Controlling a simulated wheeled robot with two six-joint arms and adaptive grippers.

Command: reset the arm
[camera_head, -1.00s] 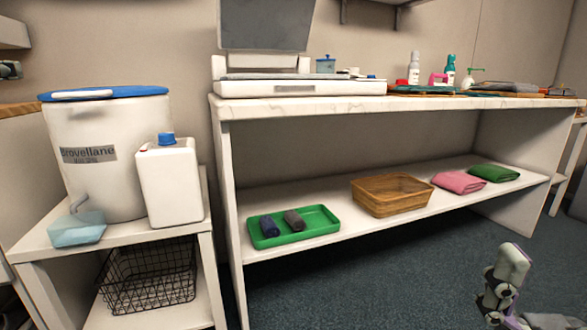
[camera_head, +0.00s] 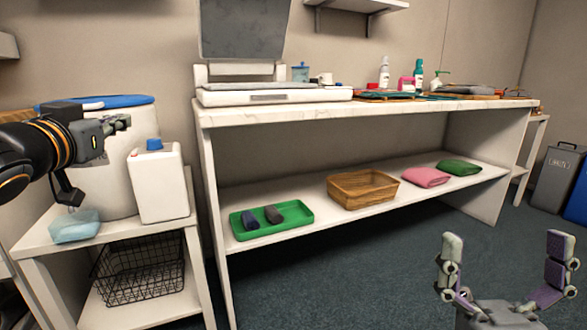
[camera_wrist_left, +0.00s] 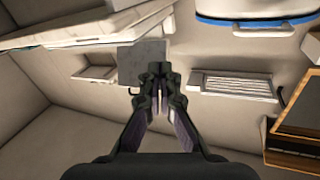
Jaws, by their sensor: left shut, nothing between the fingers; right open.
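My left gripper (camera_head: 122,122) comes in from the left in the head view, in front of the large white drum (camera_head: 117,180) with the blue lid. It is shut and empty. In the left wrist view its fingers (camera_wrist_left: 158,70) meet in front of a pale wall with nothing between them. My right gripper (camera_head: 507,262) is at the lower right of the head view, pointing up above the dark carpet. Its two fingers stand wide apart with nothing between them.
A white bench (camera_head: 300,112) holds a lidded white appliance and bottles. Its lower shelf carries a green tray (camera_head: 290,222), a wicker basket (camera_head: 362,190) and folded cloths. A white jug (camera_head: 160,185) stands beside the drum. A wire basket (camera_head: 138,270) sits below. The carpet is clear.

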